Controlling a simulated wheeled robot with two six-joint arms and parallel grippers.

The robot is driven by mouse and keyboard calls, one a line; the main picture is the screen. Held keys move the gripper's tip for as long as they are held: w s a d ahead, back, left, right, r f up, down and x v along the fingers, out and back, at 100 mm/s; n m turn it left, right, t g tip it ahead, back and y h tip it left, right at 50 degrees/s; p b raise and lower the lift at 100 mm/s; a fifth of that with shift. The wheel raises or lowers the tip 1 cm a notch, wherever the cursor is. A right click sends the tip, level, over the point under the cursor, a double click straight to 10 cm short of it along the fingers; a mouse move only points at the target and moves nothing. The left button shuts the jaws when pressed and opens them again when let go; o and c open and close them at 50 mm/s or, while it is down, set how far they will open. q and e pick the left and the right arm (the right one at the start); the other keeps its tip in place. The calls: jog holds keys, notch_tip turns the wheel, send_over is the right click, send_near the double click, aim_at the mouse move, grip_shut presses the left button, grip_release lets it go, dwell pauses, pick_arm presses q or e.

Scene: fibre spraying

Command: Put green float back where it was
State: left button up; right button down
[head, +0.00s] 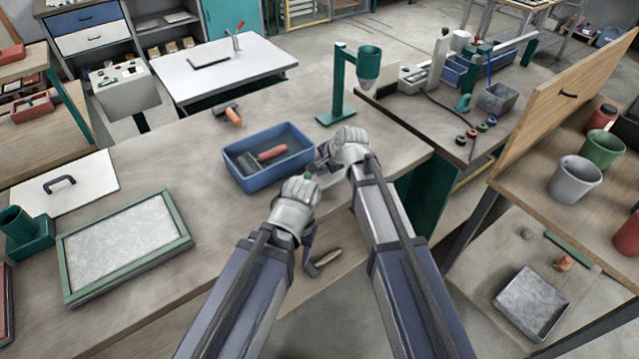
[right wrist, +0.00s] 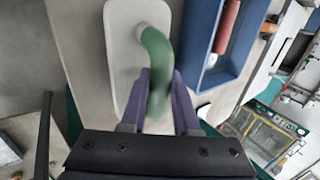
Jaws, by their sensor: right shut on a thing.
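The green float shows in the right wrist view as a pale rounded plate (right wrist: 122,60) with a curved green handle (right wrist: 157,48). My right gripper (right wrist: 160,85) is shut on this handle. The plate is beside the blue tray; I cannot tell whether it touches the bench. In the head view my right gripper (head: 324,160) is just right of the blue tray (head: 250,182), and the float is mostly hidden by my arms. My left gripper (head: 311,262) is low near the bench's front edge; its jaws are too unclear to judge.
A red roller (head: 262,159) lies in the blue tray. A green stand with a cup (head: 341,85) rises behind. A green-framed panel (head: 124,243) is on the left. Bench between panel and tray is clear.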

notch_tip(320, 180, down, 4)
jog(key=b, duration=0.3)
jog(key=shift+r+b, duration=0.15)
jog(key=shift+b, duration=0.15)
jog(key=shift+f, duration=0.2)
jog(key=c, duration=0.7)
grip_release()
jog(key=shift+r, duration=0.1)
jog(key=shift+o, duration=0.2)
